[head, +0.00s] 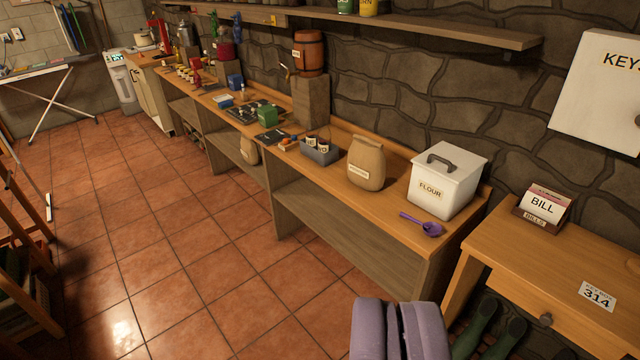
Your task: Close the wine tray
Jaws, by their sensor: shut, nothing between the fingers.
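No wine tray that I can make out is in the head view. My gripper (401,330) shows at the bottom edge, right of the middle, as two thick grey-purple fingers side by side. It is shut and empty, in the air over the tiled floor in front of the benches. It appears apart from every object.
A long wooden bench (408,218) runs along the stone wall, bearing a flour bin (447,182), a paper bag (366,164) and a purple scoop (424,224). A desk (520,262) with a bill box (541,208) stands at right. Green boots (474,326) are below. The tiled floor (150,230) is open at left.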

